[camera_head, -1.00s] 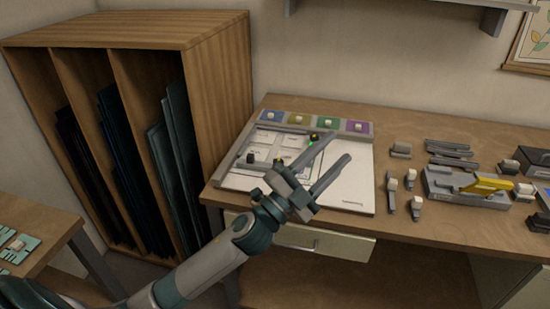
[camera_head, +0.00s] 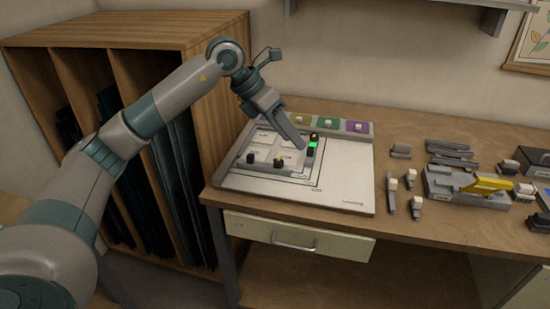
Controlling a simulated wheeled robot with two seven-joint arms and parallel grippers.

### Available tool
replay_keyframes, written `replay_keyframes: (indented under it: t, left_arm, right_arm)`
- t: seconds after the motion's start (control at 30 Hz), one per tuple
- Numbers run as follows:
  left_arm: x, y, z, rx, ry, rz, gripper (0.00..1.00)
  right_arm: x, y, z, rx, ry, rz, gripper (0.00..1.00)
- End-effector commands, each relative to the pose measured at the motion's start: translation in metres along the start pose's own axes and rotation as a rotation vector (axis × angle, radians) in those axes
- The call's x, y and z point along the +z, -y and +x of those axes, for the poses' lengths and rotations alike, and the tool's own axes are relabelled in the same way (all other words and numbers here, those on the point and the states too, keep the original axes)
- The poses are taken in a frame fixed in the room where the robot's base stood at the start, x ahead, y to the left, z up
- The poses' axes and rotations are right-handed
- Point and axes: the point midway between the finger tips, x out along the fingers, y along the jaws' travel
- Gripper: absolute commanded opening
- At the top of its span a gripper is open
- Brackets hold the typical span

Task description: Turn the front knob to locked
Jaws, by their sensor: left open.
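A white board (camera_head: 340,190) with a grey-framed panel lies on the wooden bench. Two small dark knobs stand on the frame's front side, a left one (camera_head: 251,158) and a right one (camera_head: 278,163). A dark knob with a yellowish top (camera_head: 314,137) stands at the frame's right side, by a lit green light (camera_head: 312,145). I cannot read any lock marking. My left gripper (camera_head: 301,145) reaches down over the panel from the back left. Its fingers overlap in this view, with the tips close to the green light. I cannot tell whether they touch. It holds nothing visible.
Coloured tiles (camera_head: 301,119) line the board's back edge. Several small grey and white pieces (camera_head: 391,190) and a grey block with a yellow handle (camera_head: 485,187) stand at the right. A wooden rack (camera_head: 215,80) is at the left. The board's front strip is clear.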

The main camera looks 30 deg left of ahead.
Motion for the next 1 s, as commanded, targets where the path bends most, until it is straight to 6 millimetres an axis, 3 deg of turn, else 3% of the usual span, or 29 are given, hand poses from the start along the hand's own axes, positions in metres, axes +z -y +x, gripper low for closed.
replay_keyframes:
  t: [0.1,0.3,0.77,1.0]
  left_arm:
    - [-0.012,-0.043,-0.037,0.155,-0.083,-0.029,0.44]
    - [-0.026,-0.071,-0.066,0.265,-0.15,-0.064,0.44]
    - [-0.026,-0.072,-0.065,0.268,-0.154,-0.065,0.44]
    - [-0.029,-0.076,-0.047,0.265,-0.156,-0.065,0.44]
  right_arm:
    - [0.0,0.0,0.0,0.0,0.0,0.0,0.36]
    - [0.0,0.0,0.0,0.0,0.0,0.0,0.36]
    - [0.002,0.0,-0.001,0.0,0.004,0.0,0.36]
    - [0.015,-0.002,-0.005,0.003,0.037,0.0,0.36]
